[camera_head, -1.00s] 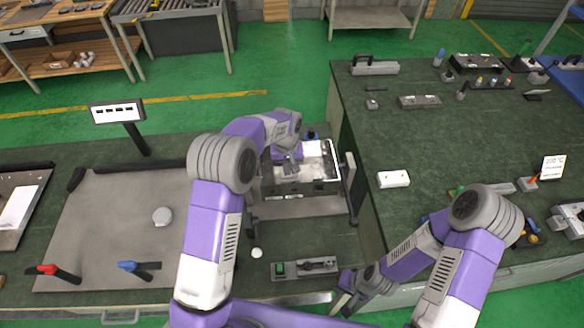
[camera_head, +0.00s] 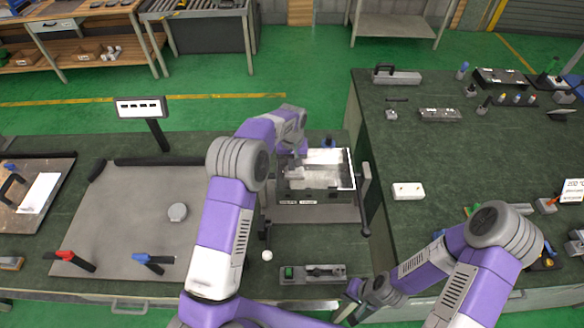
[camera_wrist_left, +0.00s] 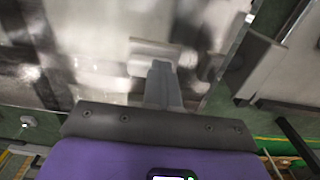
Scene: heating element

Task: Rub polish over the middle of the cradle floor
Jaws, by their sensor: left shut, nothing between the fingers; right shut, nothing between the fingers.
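The cradle (camera_head: 345,181) is a box-like frame with a bright, shiny floor, on the stand in the middle of the left bench. Its floor (camera_wrist_left: 95,45) fills much of the left wrist view and shows blurred reflections. My left gripper (camera_head: 296,172) reaches into the cradle's left part. In the left wrist view its fingers (camera_wrist_left: 160,72) are shut, with tips at or just above the floor; contact cannot be told. A pale wide shape lies at the tips, possibly a reflection. My right gripper (camera_head: 350,308) is shut and empty, low near the bench front, away from the cradle.
A dark-grey upright post (camera_head: 364,190) stands at the cradle's right side. A small switch box (camera_head: 312,274) lies in front. A grey mat (camera_head: 120,220) with a round puck (camera_head: 178,212) is left. A white box (camera_head: 408,191) sits on the right bench.

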